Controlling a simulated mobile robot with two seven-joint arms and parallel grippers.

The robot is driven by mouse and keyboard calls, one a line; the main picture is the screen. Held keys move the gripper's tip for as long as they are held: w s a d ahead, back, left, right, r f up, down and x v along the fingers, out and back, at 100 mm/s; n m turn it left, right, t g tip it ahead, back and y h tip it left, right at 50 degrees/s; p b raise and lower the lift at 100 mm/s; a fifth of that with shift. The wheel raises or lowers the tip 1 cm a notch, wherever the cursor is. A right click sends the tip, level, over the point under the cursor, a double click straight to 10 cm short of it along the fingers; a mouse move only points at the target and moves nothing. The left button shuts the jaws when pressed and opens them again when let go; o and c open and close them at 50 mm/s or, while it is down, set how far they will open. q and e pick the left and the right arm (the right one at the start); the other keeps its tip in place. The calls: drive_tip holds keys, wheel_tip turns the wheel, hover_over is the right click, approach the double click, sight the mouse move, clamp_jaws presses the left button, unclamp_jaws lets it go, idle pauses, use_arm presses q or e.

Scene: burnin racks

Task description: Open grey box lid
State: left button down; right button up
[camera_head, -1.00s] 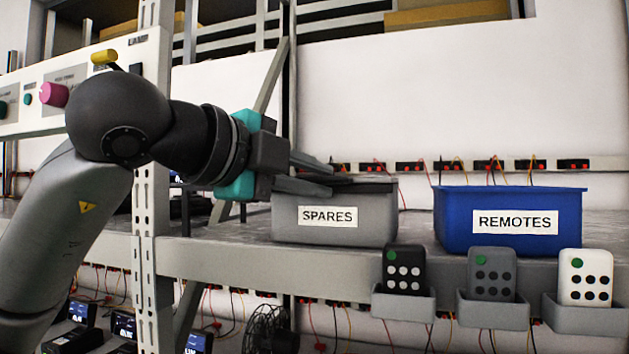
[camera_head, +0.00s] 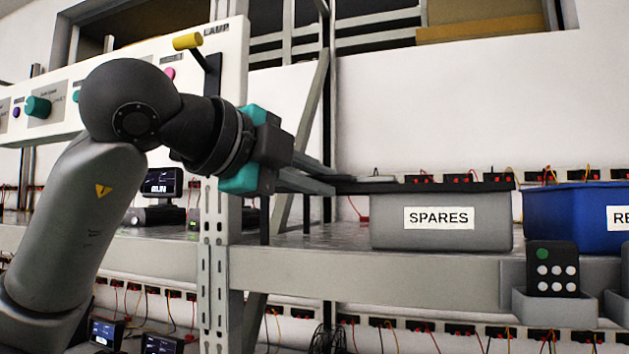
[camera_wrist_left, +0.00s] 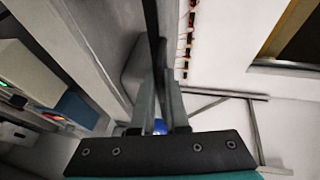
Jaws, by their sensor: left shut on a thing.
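The grey box (camera_head: 440,236), labelled SPARES, stands on the shelf. A thin dark lid (camera_head: 430,187) lies flat along its top and sticks out past its left side. My left gripper (camera_head: 325,185) is left of the box at rim height, its fingers closed on the lid's left end. In the left wrist view the gripper (camera_wrist_left: 160,95) has a narrow dark strip, the lid (camera_wrist_left: 153,40), between its fingers; the grey box (camera_wrist_left: 135,75) shows beside it. The inside of the box is hidden. My right gripper is not in view.
A blue box (camera_head: 570,213) stands close to the right, cut by the picture's edge. A dark remote (camera_head: 551,270) sits in a holder on the shelf front. A metal post (camera_head: 220,240) and a panel with knobs (camera_head: 110,60) are near my left arm.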

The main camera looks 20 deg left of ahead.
use_arm(q)
drive_tip(key=shift+d+f, duration=0.1)
drive_tip(key=shift+f, duration=0.1)
drive_tip(key=c, duration=1)
unclamp_jaws()
drive_tip(key=shift+r, duration=0.1)
drive_tip(key=shift+o, duration=0.4)
drive_tip(key=shift+w, duration=0.1)
drive_tip(key=shift+r, duration=0.1)
drive_tip(key=b+v, duration=0.2)
drive_tip(key=v, duration=1.3)
drive_tip(key=shift+b, duration=0.4)
